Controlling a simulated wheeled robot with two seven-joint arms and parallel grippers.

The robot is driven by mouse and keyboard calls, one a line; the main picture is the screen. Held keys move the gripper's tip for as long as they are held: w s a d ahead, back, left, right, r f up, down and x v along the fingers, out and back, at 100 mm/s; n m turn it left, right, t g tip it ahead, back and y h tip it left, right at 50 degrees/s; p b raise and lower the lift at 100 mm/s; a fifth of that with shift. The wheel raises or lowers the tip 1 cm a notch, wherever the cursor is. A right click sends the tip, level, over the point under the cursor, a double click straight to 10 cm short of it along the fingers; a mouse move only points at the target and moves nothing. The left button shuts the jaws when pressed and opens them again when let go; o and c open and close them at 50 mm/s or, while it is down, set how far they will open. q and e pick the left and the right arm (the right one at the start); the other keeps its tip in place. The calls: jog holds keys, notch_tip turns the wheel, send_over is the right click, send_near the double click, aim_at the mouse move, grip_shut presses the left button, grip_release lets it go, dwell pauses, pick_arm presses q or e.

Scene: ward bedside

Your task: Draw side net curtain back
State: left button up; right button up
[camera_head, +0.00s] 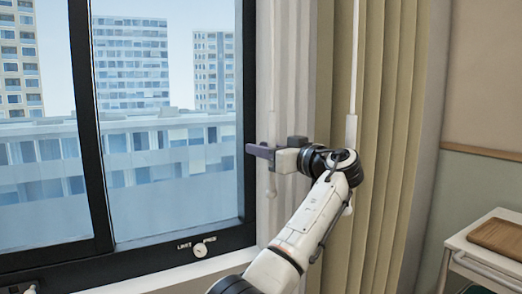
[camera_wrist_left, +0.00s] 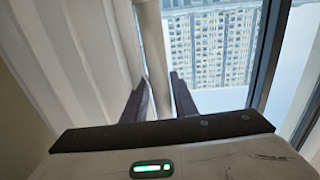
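The white net curtain (camera_head: 290,65) hangs in narrow folds at the right edge of the window. It also shows on the left in the left wrist view (camera_wrist_left: 60,50). A thin pale wand (camera_head: 271,185) hangs along the net curtain's window side. My left gripper (camera_head: 259,150) is in front of the net curtain at the wand, its fingers pointing toward the window. In the left wrist view, its two dark fingers (camera_wrist_left: 160,95) stand apart with the pale wand (camera_wrist_left: 153,45) between them. Contact with the wand cannot be made out. My right gripper is not in view.
A beige curtain (camera_head: 390,90) hangs right of the net curtain, with another white wand (camera_head: 352,80) before it. The dark window frame (camera_head: 249,90) and the sill (camera_head: 185,276) are at left. A bedside table (camera_head: 485,240) with a brown board (camera_head: 500,235) stands at the right.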

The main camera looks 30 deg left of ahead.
pick_arm(q)
jog(key=shift+o, duration=0.7)
jog(key=shift+w, duration=0.1)
notch_tip(320, 180, up, 10)
jog(key=shift+p, duration=0.35)
